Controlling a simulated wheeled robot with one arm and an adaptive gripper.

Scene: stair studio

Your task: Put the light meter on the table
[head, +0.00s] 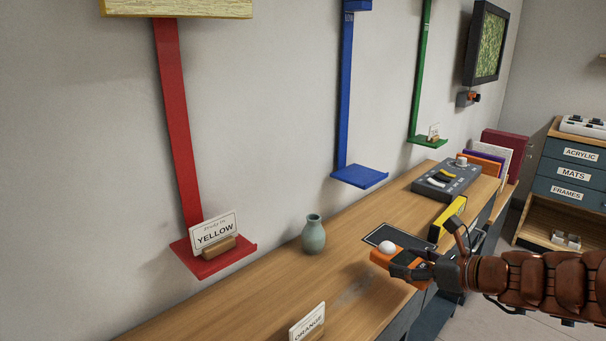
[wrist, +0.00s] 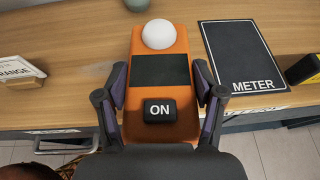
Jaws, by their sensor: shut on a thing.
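The light meter (wrist: 160,70) is an orange block with a white dome, a dark panel and a black ON button. It also shows in the head view (head: 382,256). My gripper (wrist: 160,100) is shut on its sides, one finger at each side. In the head view my gripper (head: 418,268) is at the right, over the table's front part. The wooden table (head: 345,275) runs along the wall. I cannot tell whether the meter touches the table. A black mat marked METER (wrist: 243,55) lies on the table just right of the meter in the wrist view.
A green vase (head: 313,237) stands near the wall. An ORANGE card (head: 307,322) is at the front. A yellow object (head: 448,217) and a grey control box (head: 447,181) are farther back. Red (head: 212,262) and blue (head: 359,175) wall ledges hang above the table. Bare wood lies left of the meter.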

